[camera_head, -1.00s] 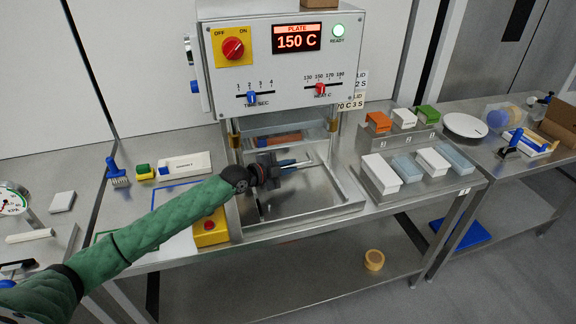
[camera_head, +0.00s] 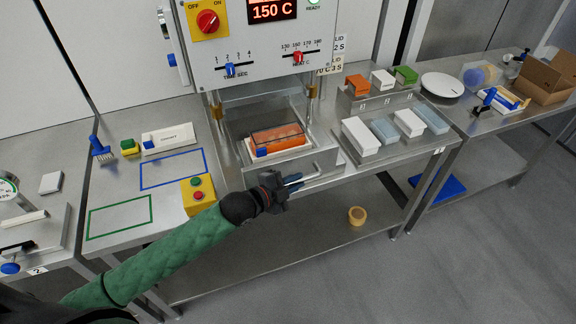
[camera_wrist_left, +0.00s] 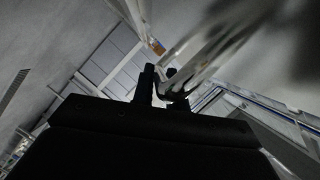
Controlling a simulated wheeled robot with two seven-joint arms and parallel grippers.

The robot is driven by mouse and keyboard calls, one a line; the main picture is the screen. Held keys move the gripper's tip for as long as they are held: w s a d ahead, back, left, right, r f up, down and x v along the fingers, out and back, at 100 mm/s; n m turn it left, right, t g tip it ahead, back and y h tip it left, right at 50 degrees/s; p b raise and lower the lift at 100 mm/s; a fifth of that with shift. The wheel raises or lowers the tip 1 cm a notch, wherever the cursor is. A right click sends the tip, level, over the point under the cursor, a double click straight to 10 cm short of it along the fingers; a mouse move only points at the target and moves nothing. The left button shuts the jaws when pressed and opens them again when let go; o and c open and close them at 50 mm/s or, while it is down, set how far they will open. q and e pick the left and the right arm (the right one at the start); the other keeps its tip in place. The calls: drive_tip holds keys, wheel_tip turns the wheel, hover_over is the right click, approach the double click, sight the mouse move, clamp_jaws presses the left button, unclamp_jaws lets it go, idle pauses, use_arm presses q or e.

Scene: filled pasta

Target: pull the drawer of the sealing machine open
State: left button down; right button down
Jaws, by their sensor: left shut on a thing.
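The sealing machine (camera_head: 245,55) stands at the back, its display reading 150 C. Its metal drawer (camera_head: 322,155) is slid out below the head, towards me. In the drawer lies an orange-filled pack (camera_head: 277,136) in a holder with a blue and white front part. My left gripper (camera_head: 284,192) is shut on the drawer's handle (camera_head: 318,177) in front of the drawer, near the bench's front edge. In the left wrist view the dark fingers (camera_wrist_left: 161,88) sit at a pale bar, dim and blurred. My right gripper is out of view.
A yellow button box (camera_head: 198,197) stands left of the drawer, near my left forearm. White and blue-grey boxes (camera_head: 361,137) stand on a rack to the right. A tape roll (camera_head: 357,215) lies on the lower shelf. The space before the bench looks clear.

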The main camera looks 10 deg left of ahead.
use_arm(q)
drive_tip(key=shift+s+d, duration=0.65)
drive_tip(key=shift+s, duration=0.3)
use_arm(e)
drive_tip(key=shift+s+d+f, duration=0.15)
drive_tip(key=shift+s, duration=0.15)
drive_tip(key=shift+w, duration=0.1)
use_arm(q)
drive_tip(key=c, duration=1.4)
unclamp_jaws()
